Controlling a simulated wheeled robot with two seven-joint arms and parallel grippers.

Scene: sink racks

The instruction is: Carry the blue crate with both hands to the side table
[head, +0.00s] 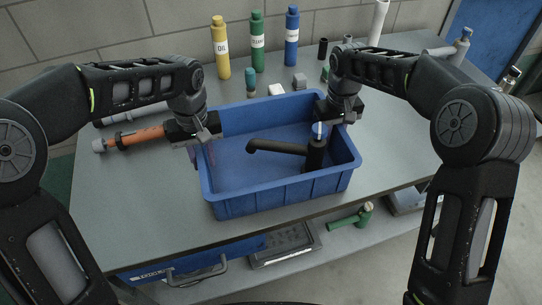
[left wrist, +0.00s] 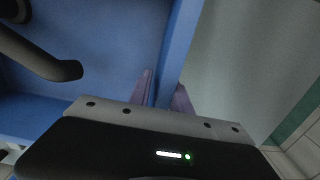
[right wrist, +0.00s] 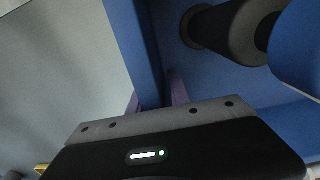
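The blue crate (head: 282,193) is at the middle of the grey workbench; whether its base touches the bench I cannot tell. Inside it are a black bent pipe (head: 275,147) and a black upright cylinder (head: 316,153). My left gripper (head: 205,139) is at the crate's left wall; in the left wrist view its fingers (left wrist: 164,95) sit on both sides of the wall and look closed on it. My right gripper (head: 327,113) is at the right wall near the back corner; its fingers (right wrist: 155,97) straddle that wall likewise. No side table is clearly identifiable.
Yellow (head: 221,48), green (head: 257,42) and blue (head: 291,38) bottles stand along the back of the workbench (head: 150,215). Small blocks and a teal bottle (head: 250,80) are behind the crate. An orange tool (head: 140,137) lies left. Open floor shows at right.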

